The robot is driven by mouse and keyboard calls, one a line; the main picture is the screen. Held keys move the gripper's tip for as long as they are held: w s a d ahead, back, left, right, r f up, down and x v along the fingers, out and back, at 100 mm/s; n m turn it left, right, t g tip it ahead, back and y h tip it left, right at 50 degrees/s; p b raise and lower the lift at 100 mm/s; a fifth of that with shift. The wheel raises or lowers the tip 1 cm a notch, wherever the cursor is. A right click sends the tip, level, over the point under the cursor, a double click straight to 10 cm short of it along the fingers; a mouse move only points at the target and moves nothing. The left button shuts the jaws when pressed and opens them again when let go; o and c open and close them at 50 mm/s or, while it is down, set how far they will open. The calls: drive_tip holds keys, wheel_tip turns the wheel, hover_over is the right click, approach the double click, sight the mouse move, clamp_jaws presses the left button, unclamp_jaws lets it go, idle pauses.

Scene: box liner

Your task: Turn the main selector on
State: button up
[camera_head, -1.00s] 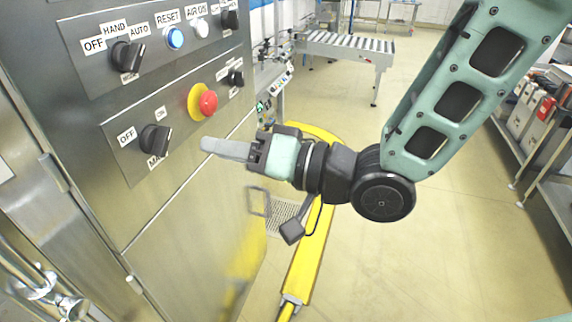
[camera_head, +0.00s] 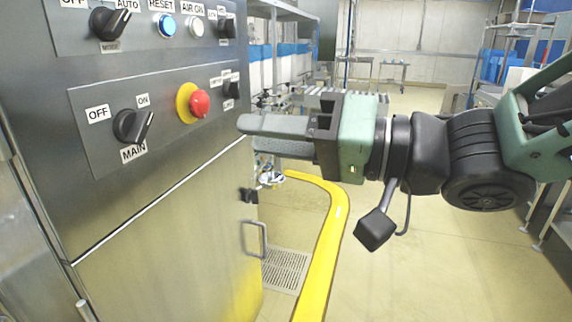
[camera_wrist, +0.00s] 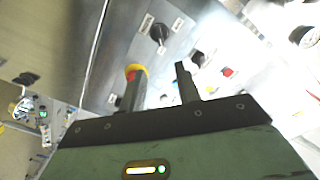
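The main selector (camera_head: 132,126) is a black knob on the lower plate of a steel cabinet. OFF is labelled at its left, ON above right and MAIN below; its exact setting is hard to tell. My gripper (camera_head: 247,133) is right of the selector, clear of it, with its fingers pointing left. In the wrist view my gripper (camera_wrist: 160,75) shows two fingers apart with nothing between them. A black knob ahead of the fingers there looks like the main selector (camera_wrist: 158,35).
A red emergency stop (camera_head: 200,103) on a yellow ring sits between the selector and my fingers. A small black knob (camera_head: 231,88) is right of it. Above are a mode selector (camera_head: 110,22), a blue reset button (camera_head: 166,26) and a white button (camera_head: 196,26). A door handle (camera_head: 254,238) juts out below.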

drive_tip(key=shift+b+v, duration=0.55)
drive_tip(key=shift+v, duration=0.25)
drive_tip(key=w+d+f+m+t+h, duration=0.1)
drive_tip(key=w+d+f+t+h, duration=0.3)
drive_tip(key=f+h, duration=0.55)
drive_tip(key=s+d+f+n+g+h, duration=0.1)
drive_tip(key=s+d+f+g+h, duration=0.15)
drive_tip(key=f, duration=0.25)
drive_tip(key=s+d+f+g+h, duration=0.1)
drive_tip(key=d+f+g, duration=0.15)
drive_tip(key=f, duration=0.25)
drive_tip(key=s+d+f+n+g+h, duration=0.1)
drive_tip(key=s+f+n+g+h, duration=0.15)
drive_tip(key=s, duration=0.25)
drive_tip(key=s+d+f+n+g+h, duration=0.1)
drive_tip(key=s+f+g, duration=0.15)
drive_tip(key=s, duration=0.35)
wheel_tip(320, 180, up, 15)
drive_tip(key=p, duration=1.4)
drive_tip(key=shift+f+g, duration=0.15)
drive_tip(key=shift+g, duration=0.25)
drive_tip(key=shift+d+y, duration=0.1)
drive_tip(key=shift+y, duration=0.15)
